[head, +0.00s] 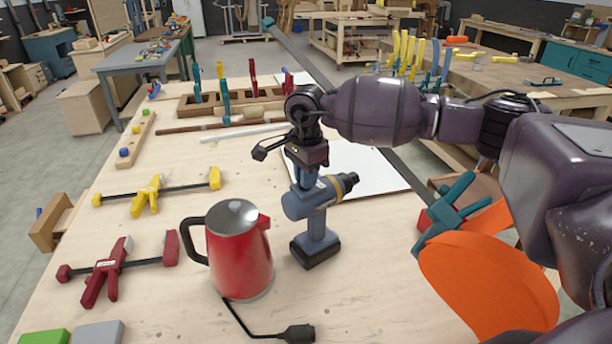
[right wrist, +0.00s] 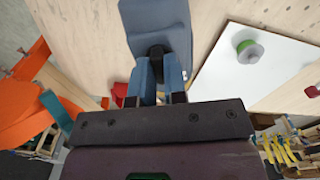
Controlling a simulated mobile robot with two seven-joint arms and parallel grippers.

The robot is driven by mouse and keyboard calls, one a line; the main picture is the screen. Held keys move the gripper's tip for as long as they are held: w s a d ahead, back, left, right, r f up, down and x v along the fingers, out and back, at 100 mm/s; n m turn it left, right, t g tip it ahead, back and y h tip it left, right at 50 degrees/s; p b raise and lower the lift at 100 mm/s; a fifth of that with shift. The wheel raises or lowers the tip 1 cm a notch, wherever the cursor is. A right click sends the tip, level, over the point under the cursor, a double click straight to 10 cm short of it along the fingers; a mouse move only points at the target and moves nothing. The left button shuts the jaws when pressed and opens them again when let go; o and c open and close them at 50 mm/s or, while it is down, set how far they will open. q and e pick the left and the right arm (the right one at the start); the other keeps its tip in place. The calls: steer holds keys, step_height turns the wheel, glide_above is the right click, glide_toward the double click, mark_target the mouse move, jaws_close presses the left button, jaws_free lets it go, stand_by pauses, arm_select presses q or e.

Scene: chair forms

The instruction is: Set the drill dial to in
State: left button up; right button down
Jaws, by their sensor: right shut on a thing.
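The blue-grey drill (head: 312,205) stands upright on its dark battery base on the workbench, chuck pointing right, beside the red kettle. Its body also shows at the top of the right wrist view (right wrist: 155,22). My right gripper (head: 305,183) reaches down onto the drill's top from above. In the right wrist view its two fingers are closed on a small dark knob (right wrist: 157,52), which looks like the drill dial. The fingers partly cover the knob, and its setting marks cannot be read. My left gripper is not in view.
A red kettle (head: 238,250) stands close left of the drill, with a black cable plug (head: 296,334) in front. A white board (head: 365,172) lies behind it. Orange sheets (head: 485,275) and a teal clamp (head: 450,212) are at right. Red and yellow clamps (head: 148,194) lie left.

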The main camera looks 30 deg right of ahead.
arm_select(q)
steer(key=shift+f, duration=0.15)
arm_select(e)
steer(key=shift+f+m+b, duration=0.15)
steer(key=shift+m+b, duration=0.75)
steer(key=shift+b, duration=0.1)
steer(key=shift+m+b, duration=0.8)
steer(key=shift+m, duration=0.3)
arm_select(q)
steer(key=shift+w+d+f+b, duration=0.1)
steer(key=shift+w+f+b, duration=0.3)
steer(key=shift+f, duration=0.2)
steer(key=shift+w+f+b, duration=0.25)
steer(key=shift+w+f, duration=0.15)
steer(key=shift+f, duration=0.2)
arm_select(e)
steer(key=shift+s+m, duration=0.1)
steer(key=shift+m, duration=1.6)
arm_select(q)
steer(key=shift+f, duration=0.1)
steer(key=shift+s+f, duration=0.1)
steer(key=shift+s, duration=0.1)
arm_select(e)
steer(key=c, duration=1.2)
jaws_free()
steer(key=shift+o, duration=0.2)
steer(key=shift+r, duration=0.25)
